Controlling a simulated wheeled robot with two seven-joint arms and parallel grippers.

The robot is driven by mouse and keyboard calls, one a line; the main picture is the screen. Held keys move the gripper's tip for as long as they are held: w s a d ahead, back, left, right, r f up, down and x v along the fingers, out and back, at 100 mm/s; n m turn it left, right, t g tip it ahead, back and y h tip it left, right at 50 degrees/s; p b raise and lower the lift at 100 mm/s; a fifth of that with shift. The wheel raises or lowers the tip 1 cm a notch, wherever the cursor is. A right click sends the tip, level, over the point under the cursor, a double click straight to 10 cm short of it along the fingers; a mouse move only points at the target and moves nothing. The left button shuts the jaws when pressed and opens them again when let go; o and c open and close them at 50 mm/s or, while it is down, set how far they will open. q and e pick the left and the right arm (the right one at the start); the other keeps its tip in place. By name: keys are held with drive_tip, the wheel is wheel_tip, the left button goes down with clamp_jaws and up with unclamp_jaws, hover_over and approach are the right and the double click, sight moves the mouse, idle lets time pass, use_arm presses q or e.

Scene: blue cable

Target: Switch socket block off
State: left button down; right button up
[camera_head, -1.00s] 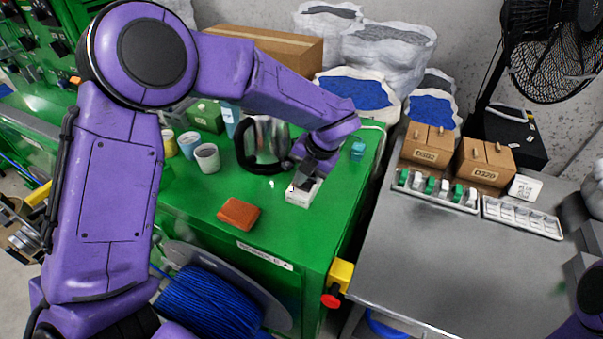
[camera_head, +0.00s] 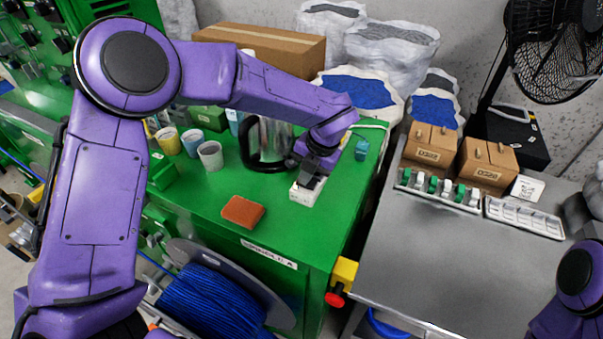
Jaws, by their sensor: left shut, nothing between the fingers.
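The white socket block (camera_head: 303,194) lies on the green cabinet top, right of the kettle-like metal jug. My left gripper (camera_head: 304,181) points down onto the block's upper part and covers some of it. The fingers are shut with nothing between them. Whether they touch the block, and the state of its switch, I cannot tell. My right arm shows only as a purple link at the lower right edge, and its gripper is out of view.
A metal jug with a black handle (camera_head: 251,145) stands close left of my left gripper. An orange-brown sponge-like block (camera_head: 243,211) lies in front. Several cups, including a grey one (camera_head: 210,156), stand left. A grey table (camera_head: 440,265) at right is mostly clear.

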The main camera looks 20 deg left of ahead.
sight(314, 185)
use_arm(q)
drive_tip(key=shift+s+d+f, duration=0.35)
drive_tip(key=shift+d+f, duration=0.05)
drive_tip(key=shift+d, duration=0.05)
drive_tip(key=shift+r, duration=0.15)
drive_tip(key=p+v, duration=0.2)
drive_tip(key=v, duration=0.1)
drive_tip(key=w+p+v, duration=0.1)
drive_tip(key=p+v, duration=0.1)
drive_tip(key=shift+a+r, duration=0.15)
drive_tip(key=shift+d+r+b, duration=0.3)
drive_tip(key=shift+r+b, duration=0.05)
drive_tip(key=shift+b, duration=0.6)
drive_tip(key=b+v, duration=0.1)
drive_tip(key=v, duration=0.7)
drive_tip(key=shift+a+r, duration=0.2)
drive_tip(key=shift+s+a, duration=0.1)
drive_tip(key=shift+s, duration=0.05)
